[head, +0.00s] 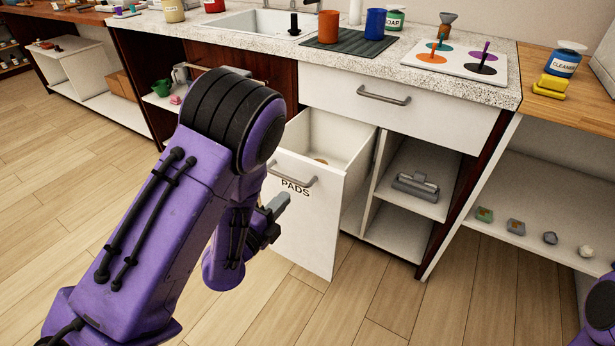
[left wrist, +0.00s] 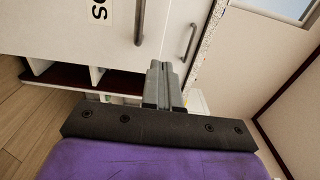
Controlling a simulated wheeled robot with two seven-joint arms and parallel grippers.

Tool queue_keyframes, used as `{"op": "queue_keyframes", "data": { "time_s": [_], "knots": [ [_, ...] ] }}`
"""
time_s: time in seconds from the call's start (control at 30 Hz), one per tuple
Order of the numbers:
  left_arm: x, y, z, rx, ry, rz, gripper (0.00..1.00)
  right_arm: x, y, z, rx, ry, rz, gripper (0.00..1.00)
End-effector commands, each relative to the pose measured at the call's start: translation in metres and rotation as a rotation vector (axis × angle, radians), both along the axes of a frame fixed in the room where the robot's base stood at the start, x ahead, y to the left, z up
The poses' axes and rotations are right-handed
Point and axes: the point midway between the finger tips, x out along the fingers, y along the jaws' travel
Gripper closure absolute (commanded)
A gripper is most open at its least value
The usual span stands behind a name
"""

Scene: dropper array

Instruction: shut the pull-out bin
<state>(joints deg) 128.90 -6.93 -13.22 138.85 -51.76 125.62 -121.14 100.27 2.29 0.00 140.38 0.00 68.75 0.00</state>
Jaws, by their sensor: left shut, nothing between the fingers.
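The pull-out bin (head: 308,225) is a white front panel labelled PADS with a grey bar handle (head: 288,178). It stands pulled out from the counter, and its open top shows a small tan item inside. My left gripper (head: 280,205) is shut and empty, in front of the bin's panel and a little below its handle. Whether it touches the panel I cannot tell. The left wrist view shows the shut fingers (left wrist: 159,68) below the bin's panel (left wrist: 112,45) and its handle (left wrist: 139,22). My right gripper is out of view.
A closed drawer (head: 400,100) with a grey handle sits above the bin. Open shelves with a grey item (head: 416,187) lie to its right. The counter above holds cups on a dark mat (head: 348,44) and a white board of droppers. The wooden floor in front is clear.

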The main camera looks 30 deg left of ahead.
Motion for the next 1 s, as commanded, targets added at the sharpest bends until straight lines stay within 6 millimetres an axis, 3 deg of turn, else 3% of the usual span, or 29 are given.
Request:
{"op": "queue_keyframes", "data": {
  "time_s": [0.3,0.5,0.7,1.0],
  "knots": [
    [0.07,-0.005,0.002,-0.005,-0.002,0.004,1.0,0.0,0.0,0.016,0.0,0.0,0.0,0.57],
    [0.105,-0.008,0.001,-0.005,0.0,0.003,1.0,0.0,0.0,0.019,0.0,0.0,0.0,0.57],
    [0.119,-0.009,0.0,-0.004,0.002,0.002,1.0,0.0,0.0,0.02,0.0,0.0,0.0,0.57],
    [0.12,-0.01,0.0,-0.004,0.003,0.002,1.0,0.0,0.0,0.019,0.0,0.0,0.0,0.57]
  ]
}}
